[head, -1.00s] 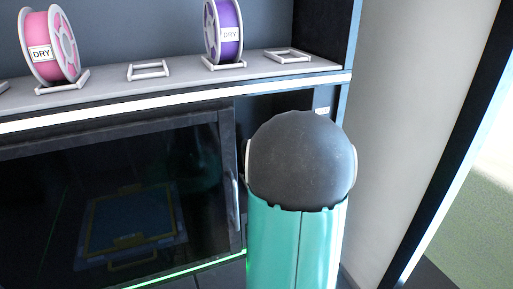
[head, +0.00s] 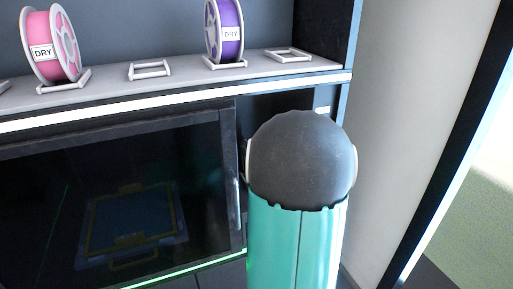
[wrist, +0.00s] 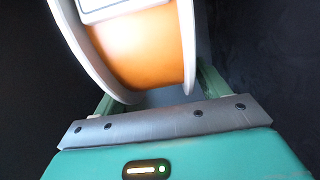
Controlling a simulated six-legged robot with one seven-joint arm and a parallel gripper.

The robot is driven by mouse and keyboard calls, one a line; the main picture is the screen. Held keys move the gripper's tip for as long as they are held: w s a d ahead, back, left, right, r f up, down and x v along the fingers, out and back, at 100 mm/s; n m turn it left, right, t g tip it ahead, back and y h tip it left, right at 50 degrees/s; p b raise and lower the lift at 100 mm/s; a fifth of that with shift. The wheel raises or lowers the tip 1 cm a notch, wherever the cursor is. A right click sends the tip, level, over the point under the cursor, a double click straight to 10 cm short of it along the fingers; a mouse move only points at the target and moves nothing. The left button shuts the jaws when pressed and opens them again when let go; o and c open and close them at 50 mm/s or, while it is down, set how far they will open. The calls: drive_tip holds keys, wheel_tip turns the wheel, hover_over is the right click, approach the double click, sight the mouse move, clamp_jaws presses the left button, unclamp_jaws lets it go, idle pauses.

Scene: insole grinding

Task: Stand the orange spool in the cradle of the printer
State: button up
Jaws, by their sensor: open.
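The orange spool (wrist: 145,50) has pale flanges and a white label, and it fills the upper middle of the wrist view. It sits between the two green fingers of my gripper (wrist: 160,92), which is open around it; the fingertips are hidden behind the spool. I cannot tell whether the spool rests on anything. The printer (head: 120,200) has a dark glass door with a blue plate dimly seen inside. In the head view my arm hides my gripper, the orange spool and any cradle they are at.
A shelf (head: 215,85) above the printer carries a pink spool (head: 55,46) and a purple spool (head: 229,32), both labelled DRY, in white holders. An empty holder (head: 150,69) and another empty holder (head: 288,56) stand there too. A pale wall (head: 400,110) is close on the right.

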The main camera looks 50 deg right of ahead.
drive_tip(key=v, duration=1.1)
drive_tip(key=shift+s, duration=0.25)
drive_tip(key=shift+r, duration=0.1)
